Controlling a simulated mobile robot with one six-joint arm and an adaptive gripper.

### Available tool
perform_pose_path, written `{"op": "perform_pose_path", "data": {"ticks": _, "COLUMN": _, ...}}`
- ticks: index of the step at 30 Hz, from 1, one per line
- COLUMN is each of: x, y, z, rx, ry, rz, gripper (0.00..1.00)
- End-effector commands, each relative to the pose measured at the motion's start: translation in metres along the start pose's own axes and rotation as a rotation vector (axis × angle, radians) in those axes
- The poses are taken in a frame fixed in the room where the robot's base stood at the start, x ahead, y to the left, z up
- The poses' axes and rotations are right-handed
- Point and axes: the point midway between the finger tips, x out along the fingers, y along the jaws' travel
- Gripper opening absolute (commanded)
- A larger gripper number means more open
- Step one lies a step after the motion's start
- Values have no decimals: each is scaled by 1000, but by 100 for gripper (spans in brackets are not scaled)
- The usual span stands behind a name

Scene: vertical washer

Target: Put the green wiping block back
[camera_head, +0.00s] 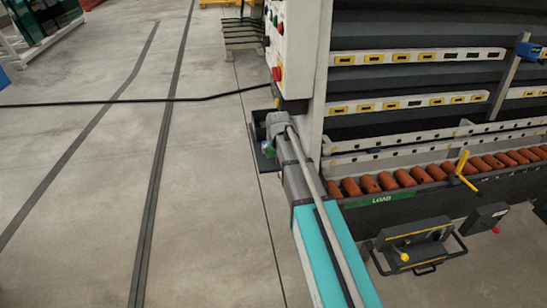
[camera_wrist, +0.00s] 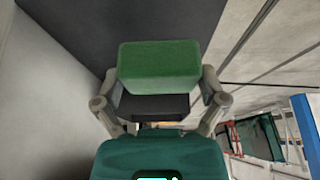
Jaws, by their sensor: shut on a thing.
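In the head view, my arm reaches to a small dark tray (camera_head: 263,162) on the washer's left end. A bit of green (camera_head: 268,149) shows there beside my wrist, and the rest is hidden by my arm.
The washer's pale end panel (camera_head: 298,60) with its buttons stands right beside my arm. Its roller conveyor (camera_head: 420,176) runs along the right. A black cable (camera_head: 120,101) crosses the floor. The concrete floor (camera_head: 210,200) at the left is open.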

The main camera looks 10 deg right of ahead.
Motion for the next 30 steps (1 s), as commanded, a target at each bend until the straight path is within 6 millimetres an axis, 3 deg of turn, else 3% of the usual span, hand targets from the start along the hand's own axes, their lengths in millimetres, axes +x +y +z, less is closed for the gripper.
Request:
{"op": "perform_pose_path", "data": {"ticks": 6, "x": 17, "y": -1, "z": -3, "rx": 0, "ry": 0, "rz": 0, "gripper": 40}}
{"op": "perform_pose_path", "data": {"ticks": 15, "x": 38, "y": 0, "z": 7, "rx": 1, "ry": 0, "rz": 0, "gripper": 40}}
{"op": "perform_pose_path", "data": {"ticks": 30, "x": 40, "y": 0, "z": 8, "rx": 2, "ry": 0, "rz": 1, "gripper": 40}}
